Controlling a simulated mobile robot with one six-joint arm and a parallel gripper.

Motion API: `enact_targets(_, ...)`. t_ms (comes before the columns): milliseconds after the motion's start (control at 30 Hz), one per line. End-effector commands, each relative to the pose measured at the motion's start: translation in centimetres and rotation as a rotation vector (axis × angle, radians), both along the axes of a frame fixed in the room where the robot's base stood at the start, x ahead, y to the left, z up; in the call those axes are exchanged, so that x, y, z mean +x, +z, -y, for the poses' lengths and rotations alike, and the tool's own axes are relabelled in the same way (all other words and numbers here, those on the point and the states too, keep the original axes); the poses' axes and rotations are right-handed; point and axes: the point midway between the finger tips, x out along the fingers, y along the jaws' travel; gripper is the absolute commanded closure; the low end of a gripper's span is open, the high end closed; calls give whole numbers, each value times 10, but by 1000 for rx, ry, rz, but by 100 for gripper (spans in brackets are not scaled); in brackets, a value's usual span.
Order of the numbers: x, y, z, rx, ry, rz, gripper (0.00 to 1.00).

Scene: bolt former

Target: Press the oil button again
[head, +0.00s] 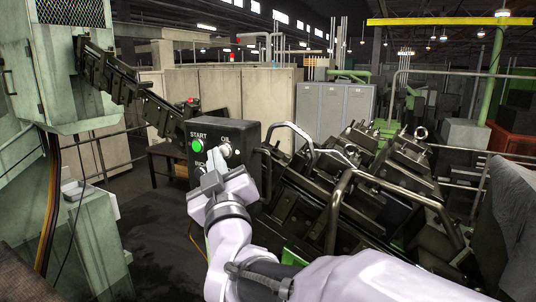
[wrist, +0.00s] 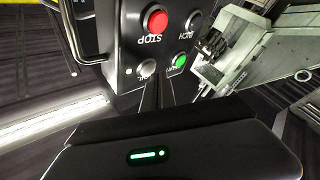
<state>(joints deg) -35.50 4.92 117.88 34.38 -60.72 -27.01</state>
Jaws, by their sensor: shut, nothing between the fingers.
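The dark control box (head: 241,135) hangs at the end of a black arm. In the head view its pale oil button (head: 226,150) sits under the OIL label, right of the lit green START button (head: 197,145). My gripper (head: 213,158) is shut and empty, its fingertips in front of the panel, just left of and below the oil button. In the wrist view the panel is upside down; the oil button (wrist: 147,69) is beside the tips of my gripper (wrist: 157,82). I cannot tell whether they touch the panel. My gripper partly hides the INCH area in the head view.
A red STOP button (wrist: 156,20) and an INCH button (wrist: 194,20) share the panel. Dark machine tooling with bent tube handles (head: 345,190) stands close at the right. A pale green machine cabinet (head: 75,70) is at the left. Open floor lies between.

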Motion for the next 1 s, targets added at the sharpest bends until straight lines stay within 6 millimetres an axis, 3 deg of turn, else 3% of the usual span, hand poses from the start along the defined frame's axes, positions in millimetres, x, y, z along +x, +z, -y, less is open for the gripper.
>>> enact_targets(1000, 8, 0, 3, 0, 0, 0, 100)
